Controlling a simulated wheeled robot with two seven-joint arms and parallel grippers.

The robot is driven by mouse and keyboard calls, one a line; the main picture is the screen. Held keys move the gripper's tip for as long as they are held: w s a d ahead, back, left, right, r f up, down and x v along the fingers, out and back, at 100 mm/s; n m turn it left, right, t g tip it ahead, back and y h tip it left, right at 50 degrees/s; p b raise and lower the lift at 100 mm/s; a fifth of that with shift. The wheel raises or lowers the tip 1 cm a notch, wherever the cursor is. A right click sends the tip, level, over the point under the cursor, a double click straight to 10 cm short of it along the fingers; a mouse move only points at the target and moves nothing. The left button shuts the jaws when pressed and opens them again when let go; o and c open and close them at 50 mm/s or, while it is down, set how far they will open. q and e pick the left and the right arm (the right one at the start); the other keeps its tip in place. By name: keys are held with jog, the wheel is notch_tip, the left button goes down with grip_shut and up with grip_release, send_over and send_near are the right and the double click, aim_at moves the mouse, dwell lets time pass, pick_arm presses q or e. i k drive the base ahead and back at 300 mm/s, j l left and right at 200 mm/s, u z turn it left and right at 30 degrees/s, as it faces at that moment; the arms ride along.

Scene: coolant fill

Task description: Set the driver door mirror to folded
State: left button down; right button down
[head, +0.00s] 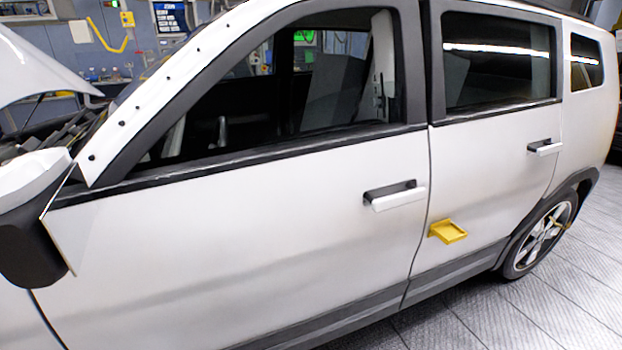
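The driver door mirror (28,240) is at the left edge of the head view. It has a white upper cap and a dark lower housing, and the frame cuts it off on the left. It stands out from the front corner of the white driver door (240,230), just ahead of the window. Its reflecting glass cannot be made out. Neither of my grippers is in view, and nothing is seen touching the mirror.
The door has a handle (394,195), and the rear door has another (545,147). A yellow bracket (447,231) sticks out low near the door seam. The raised hood (40,70) is at upper left. Tiled floor (575,285) is clear at lower right.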

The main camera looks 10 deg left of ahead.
aim_at(45, 238)
jog(key=k+u, duration=0.1)
jog(key=u, duration=0.4)
jog(key=k+j+u, duration=0.1)
jog(key=u, duration=0.35)
jog(key=k+j+u, duration=0.1)
jog(key=u, duration=0.4)
